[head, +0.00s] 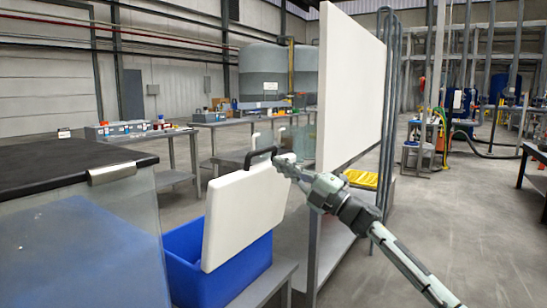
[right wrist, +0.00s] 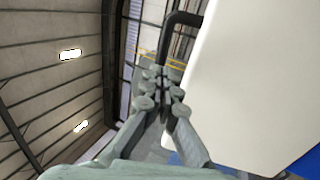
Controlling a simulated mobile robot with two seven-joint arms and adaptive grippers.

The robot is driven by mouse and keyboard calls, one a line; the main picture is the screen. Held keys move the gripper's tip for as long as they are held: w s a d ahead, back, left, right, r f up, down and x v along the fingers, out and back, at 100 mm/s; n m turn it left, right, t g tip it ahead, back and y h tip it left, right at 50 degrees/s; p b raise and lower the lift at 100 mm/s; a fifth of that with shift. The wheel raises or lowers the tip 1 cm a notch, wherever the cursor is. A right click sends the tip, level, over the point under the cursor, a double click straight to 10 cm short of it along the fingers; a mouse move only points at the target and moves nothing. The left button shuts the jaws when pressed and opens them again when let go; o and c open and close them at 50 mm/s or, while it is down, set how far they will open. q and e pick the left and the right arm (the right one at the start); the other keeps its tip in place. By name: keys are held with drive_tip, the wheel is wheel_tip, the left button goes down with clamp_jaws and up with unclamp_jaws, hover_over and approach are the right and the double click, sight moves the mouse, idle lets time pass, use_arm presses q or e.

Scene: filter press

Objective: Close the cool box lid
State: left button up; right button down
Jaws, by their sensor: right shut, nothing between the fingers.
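The cool box (head: 222,275) is a blue open-topped box on a low grey bench. Its white lid (head: 244,212) stands raised and tilted above the box, with a black handle (head: 260,155) on its upper edge. My right gripper (head: 277,161) is shut and empty, close beside the handle at the top of the lid; I cannot tell whether it touches. In the right wrist view, the gripper (right wrist: 163,75) has its fingers together, with the lid (right wrist: 250,80) to the right and the handle (right wrist: 174,35) just beyond the fingertips. My left gripper is not in view.
A large white panel (head: 352,85) on a grey frame stands right behind the lid, near my right arm. A dark-topped counter (head: 60,170) with a clear front is at the left. Open floor (head: 440,230) lies to the right.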

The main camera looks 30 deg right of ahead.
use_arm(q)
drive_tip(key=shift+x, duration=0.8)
use_arm(e)
drive_tip(key=shift+x, duration=1.55)
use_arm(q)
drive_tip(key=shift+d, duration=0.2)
use_arm(e)
drive_tip(key=shift+w, duration=0.1)
